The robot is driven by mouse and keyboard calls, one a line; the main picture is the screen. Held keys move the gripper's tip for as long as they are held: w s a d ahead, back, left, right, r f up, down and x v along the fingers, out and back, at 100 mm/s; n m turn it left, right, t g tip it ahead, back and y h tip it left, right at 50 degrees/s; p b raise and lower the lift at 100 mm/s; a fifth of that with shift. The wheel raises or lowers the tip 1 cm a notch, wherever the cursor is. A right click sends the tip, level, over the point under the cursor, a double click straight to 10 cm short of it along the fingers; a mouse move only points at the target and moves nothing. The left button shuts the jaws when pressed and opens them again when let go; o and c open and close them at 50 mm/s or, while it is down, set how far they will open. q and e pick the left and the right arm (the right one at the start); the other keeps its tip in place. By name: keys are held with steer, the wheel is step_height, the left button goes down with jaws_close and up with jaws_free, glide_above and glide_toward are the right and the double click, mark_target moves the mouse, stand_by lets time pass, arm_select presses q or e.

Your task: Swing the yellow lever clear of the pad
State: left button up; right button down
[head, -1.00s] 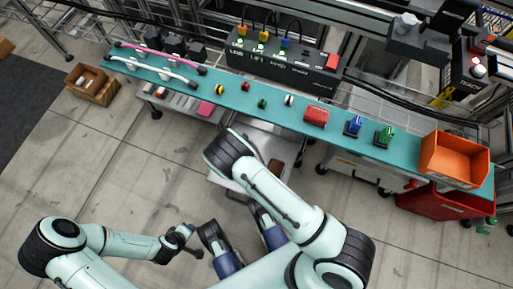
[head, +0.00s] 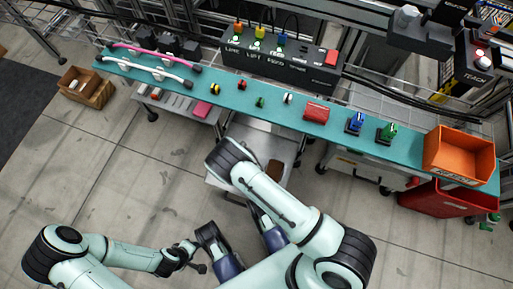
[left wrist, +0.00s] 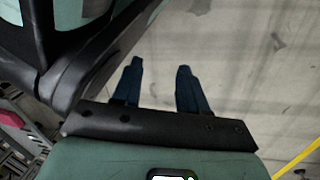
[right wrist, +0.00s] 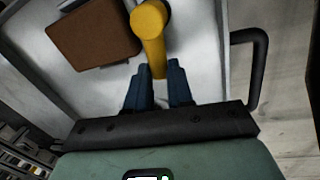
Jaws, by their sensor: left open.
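The yellow lever (right wrist: 153,38) shows in the right wrist view, its round end at the top and its arm reaching down between my fingertips. My right gripper (right wrist: 159,72) is closed around the lever's near end, with a finger on each side. The brown pad (right wrist: 95,32) lies on a pale tray, left of the lever and apart from it in this view. In the head view a little of the pad (head: 275,171) shows beside my right arm, which hides the lever and the right fingertips. My left gripper (left wrist: 160,75) is open and empty above bare floor.
The pale tray (right wrist: 210,85) has a black handle (right wrist: 262,70) at its right. Behind it runs a teal bench (head: 230,98) with cables, small knobs, a red block (head: 318,110) and an orange bin (head: 460,155). Floor at the left is open.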

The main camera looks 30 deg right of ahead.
steer(key=shift+s+a+r+n+p, duration=0.1)
steer(key=shift+s+a+n+p, duration=0.2)
steer(key=shift+n+p, duration=0.4)
steer(key=shift+n, duration=0.3)
arm_select(q)
steer(key=shift+t, duration=0.6)
steer(key=w, duration=0.1)
steer(key=w+r, duration=0.2)
steer(key=shift+d+r, duration=0.25)
arm_select(e)
steer(key=c, duration=1)
jaws_free()
steer(key=shift+a+r, duration=0.1)
steer(key=shift+r, duration=0.15)
arm_select(q)
step_height(320, 180, up, 6)
steer(key=d+p, duration=0.2)
steer(key=p, duration=0.2)
steer(key=shift+s+d+r+m+h+p, duration=0.25)
steer(key=shift+s+d+m+h+p, duration=0.05)
steer(key=shift+d+m+h+p, duration=0.1)
arm_select(e)
step_height(320, 180, up, 13)
steer(key=s+a, duration=0.1)
steer(key=shift+s+a+f, duration=0.2)
steer(key=shift+a, duration=0.05)
